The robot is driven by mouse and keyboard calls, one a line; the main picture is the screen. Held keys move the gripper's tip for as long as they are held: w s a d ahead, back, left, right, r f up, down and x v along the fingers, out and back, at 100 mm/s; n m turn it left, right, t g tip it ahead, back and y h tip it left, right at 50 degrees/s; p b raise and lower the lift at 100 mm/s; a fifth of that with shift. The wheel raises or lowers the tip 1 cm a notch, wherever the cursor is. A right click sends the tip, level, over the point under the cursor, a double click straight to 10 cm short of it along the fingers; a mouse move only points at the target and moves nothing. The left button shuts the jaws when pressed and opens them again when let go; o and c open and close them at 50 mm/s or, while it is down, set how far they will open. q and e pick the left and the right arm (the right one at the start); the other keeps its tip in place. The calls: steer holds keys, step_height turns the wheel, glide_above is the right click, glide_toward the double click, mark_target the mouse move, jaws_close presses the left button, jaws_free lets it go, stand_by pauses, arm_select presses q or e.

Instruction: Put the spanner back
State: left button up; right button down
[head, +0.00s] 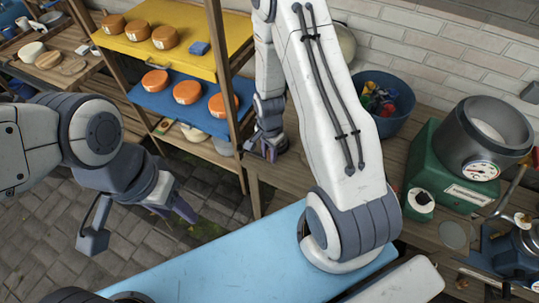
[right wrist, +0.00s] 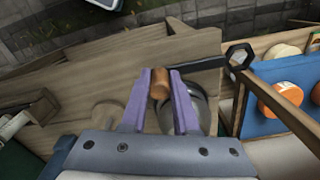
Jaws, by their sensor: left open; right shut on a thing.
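My right gripper (head: 268,148) is low over the wooden bench, beside the shelf post. In the right wrist view its purple fingers (right wrist: 160,90) are shut on a brown cylindrical grip. A dark bar with a ring-shaped end, which looks like the spanner (right wrist: 238,58), runs to the right from the fingertips, towards the shelves. Its join to the grip is partly hidden. In the head view the spanner cannot be made out. My left gripper (head: 172,207) is open and empty, over the paving at the left.
A wooden bench (right wrist: 75,78) lies below my right gripper; a grey round object (right wrist: 198,105) shows beneath the fingers. A blue tub (head: 388,122) and green machine (head: 440,165) stand on the right.

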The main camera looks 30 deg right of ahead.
step_height(320, 180, down, 2)
steer(key=shift+f, duration=0.1)
steer(key=shift+f, duration=0.15)
steer(key=c, duration=0.7)
jaws_free()
steer(key=shift+o, duration=0.2)
